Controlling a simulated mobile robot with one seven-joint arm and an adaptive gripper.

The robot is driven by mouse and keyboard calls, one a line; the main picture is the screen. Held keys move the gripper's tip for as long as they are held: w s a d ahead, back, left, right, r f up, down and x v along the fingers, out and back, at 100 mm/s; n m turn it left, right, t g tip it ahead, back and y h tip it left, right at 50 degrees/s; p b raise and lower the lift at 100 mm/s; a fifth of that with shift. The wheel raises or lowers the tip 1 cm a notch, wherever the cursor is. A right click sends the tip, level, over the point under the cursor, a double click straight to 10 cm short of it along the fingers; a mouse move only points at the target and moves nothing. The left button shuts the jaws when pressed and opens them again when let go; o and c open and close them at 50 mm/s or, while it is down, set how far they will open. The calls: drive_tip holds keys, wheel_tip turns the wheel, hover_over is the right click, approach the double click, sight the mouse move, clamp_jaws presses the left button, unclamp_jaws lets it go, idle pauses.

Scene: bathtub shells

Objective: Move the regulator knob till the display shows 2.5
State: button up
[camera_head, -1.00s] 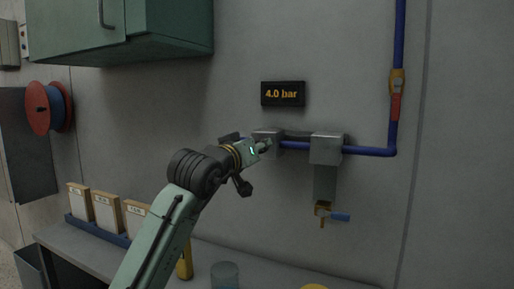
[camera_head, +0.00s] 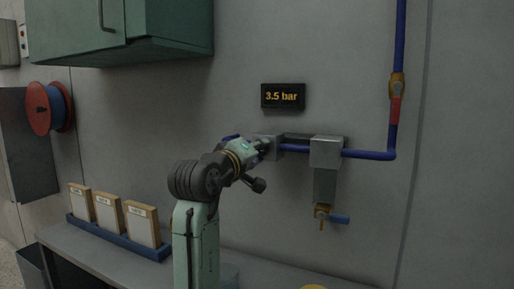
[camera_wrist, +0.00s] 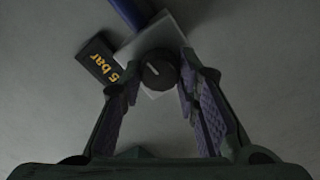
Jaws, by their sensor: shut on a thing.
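The display (camera_head: 283,96) on the wall reads 3.5 bar. Part of the display (camera_wrist: 98,62) shows tilted in the wrist view, with "5 bar" legible. The dark round regulator knob (camera_wrist: 158,70) has a pale marker line and sits on a light grey square block (camera_wrist: 140,48). My gripper (camera_wrist: 159,75) is shut on the knob, one finger on each side. In the head view my gripper (camera_head: 262,147) is at the regulator block (camera_head: 271,144), and the knob is hidden there by the gripper.
A blue pipe (camera_head: 365,153) runs right from the regulator and turns up the wall. A green cabinet (camera_head: 120,30) is upper left. Upright boxes (camera_head: 108,214) stand on the bench below.

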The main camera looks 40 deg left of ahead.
drive_tip(key=shift+n, duration=0.5)
drive_tip(key=o, duration=1.2)
drive_tip(key=shift+c, duration=0.2)
drive_tip(key=v, duration=1.2)
drive_tip(key=shift+a, duration=0.1)
